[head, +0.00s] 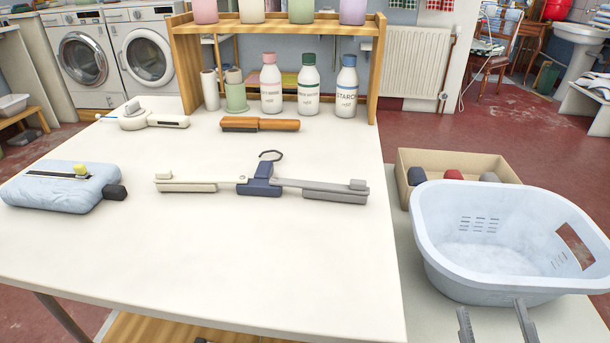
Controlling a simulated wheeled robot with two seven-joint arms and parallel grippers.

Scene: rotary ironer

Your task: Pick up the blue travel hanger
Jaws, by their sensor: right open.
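The travel hanger (262,184) lies flat near the middle of the white table. It has a dark blue centre piece, a dark hook pointing to the back, a cream arm to the left and a grey arm to the right. My right gripper (495,322) shows at the bottom right edge, its two grey fingers apart with nothing visible between them. It is in front of the pale blue laundry basket, well to the right of the hanger and nearer to me. My left gripper is not in view.
The white table (200,255) is clear in front of the hanger. A light blue padded item (60,190) lies left, a wooden-handled brush (260,125) behind. Bottles (308,88) stand by a wooden shelf (186,65). The laundry basket (440,235) and a cardboard box (450,160) are right.

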